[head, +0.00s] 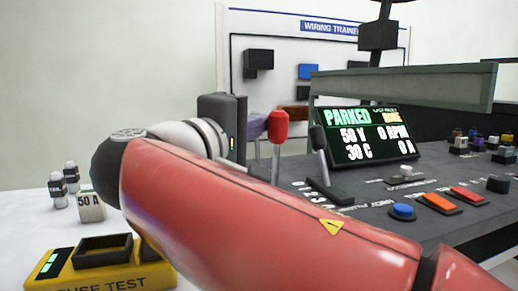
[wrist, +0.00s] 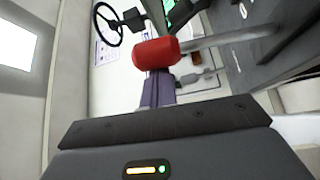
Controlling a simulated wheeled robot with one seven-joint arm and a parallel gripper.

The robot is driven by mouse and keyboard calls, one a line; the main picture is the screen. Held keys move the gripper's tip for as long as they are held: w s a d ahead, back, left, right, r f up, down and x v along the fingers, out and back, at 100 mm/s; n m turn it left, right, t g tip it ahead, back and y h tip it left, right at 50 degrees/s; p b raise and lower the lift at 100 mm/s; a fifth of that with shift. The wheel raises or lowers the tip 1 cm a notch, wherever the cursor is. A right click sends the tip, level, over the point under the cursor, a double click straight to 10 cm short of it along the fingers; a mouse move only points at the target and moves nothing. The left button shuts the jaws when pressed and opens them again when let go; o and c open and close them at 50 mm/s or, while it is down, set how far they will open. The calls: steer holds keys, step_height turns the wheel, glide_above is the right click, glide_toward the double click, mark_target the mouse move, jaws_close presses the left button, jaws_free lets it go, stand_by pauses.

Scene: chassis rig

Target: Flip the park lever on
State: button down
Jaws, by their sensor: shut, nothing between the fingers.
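A lever with a red knob (head: 278,125) on a metal rod rises at the left end of the dark console; I take it for the park lever. In the wrist view the red knob (wrist: 156,52) lies across the tips of my fingers, its rod running to the right. My gripper (head: 262,124) is shut and empty, its purple fingers pointing at the knob; it also shows in the wrist view (wrist: 158,76). I cannot tell whether they touch. My red arm hides the lever's base. The display (head: 365,135) reads "PARKED" in green.
A black-knobbed lever (head: 319,150) stands just right of the red one. The console (head: 440,185) carries several buttons and a grey bar (head: 405,86) above. A yellow fuse tester (head: 62,268) and a 50 A block (head: 91,207) sit on the white table at left.

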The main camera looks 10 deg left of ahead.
steer(key=shift+s+d+f+m+b, duration=0.1)
steer(key=shift+s+d+m+b, duration=0.05)
steer(key=shift+s+d+b, duration=0.3)
steer(key=shift+s+d+f+m+b, duration=0.1)
steer(key=shift+s+d+m+b, duration=0.15)
steer(key=shift+s, duration=0.3)
